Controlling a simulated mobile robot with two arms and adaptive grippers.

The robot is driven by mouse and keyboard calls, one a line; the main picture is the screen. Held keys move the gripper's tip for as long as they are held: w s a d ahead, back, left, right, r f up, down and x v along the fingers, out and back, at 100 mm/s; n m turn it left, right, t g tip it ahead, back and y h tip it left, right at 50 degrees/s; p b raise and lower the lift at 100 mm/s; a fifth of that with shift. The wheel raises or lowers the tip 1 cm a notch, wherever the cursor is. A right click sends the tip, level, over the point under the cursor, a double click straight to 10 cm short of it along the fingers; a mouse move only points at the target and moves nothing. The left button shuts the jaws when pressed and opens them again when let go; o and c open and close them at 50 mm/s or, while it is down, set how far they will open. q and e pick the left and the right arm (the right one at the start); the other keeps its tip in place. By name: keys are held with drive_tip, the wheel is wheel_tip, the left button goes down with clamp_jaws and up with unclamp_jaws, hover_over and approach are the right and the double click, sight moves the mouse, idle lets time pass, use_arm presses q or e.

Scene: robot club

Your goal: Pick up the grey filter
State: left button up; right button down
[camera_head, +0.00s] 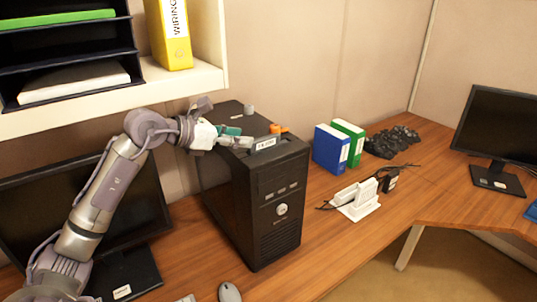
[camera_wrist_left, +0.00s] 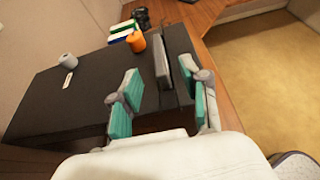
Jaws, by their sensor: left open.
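A thin grey slab (camera_wrist_left: 161,62) stands upright on the black computer tower. In the head view it shows as a dark slab (camera_head: 264,143) with a pale label. A small grey cylinder (camera_head: 249,110) sits farther back on the tower; the left wrist view shows it (camera_wrist_left: 68,61) with a white tag beside it. I cannot tell for sure which of these is the grey filter. My left gripper (camera_head: 234,137) is open above the tower's top, close to the slab. In the wrist view its teal-padded fingers (camera_wrist_left: 165,103) are apart, with nothing seen held. My right gripper is not in view.
The black tower (camera_head: 229,185) stands on the wooden desk. An orange piece (camera_head: 277,129) is on its top behind the slab. A shelf (camera_head: 160,86) with a yellow binder overhangs at the left. Blue (camera_head: 331,149) and green binders stand right of the tower, a white device (camera_head: 355,200) nearer.

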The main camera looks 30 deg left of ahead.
sight(264, 138)
use_arm(q)
drive_tip(key=x, duration=0.3)
drive_tip(key=shift+w+d+f+p, duration=0.1)
drive_tip(key=shift+w+p, duration=0.2)
drive_tip(key=shift+p, duration=0.1)
drive_tip(key=p+x, duration=0.3)
drive_tip(key=x, duration=0.1)
drive_tip(key=shift+w+d, duration=0.1)
drive_tip(key=shift+w, duration=0.25)
drive_tip(key=shift+w+d+f, duration=0.1)
drive_tip(key=shift+w+f, duration=0.15)
drive_tip(key=shift+w, duration=0.1)
drive_tip(key=shift+s, duration=0.15)
drive_tip(key=shift+c, duration=0.5)
clamp_jaws()
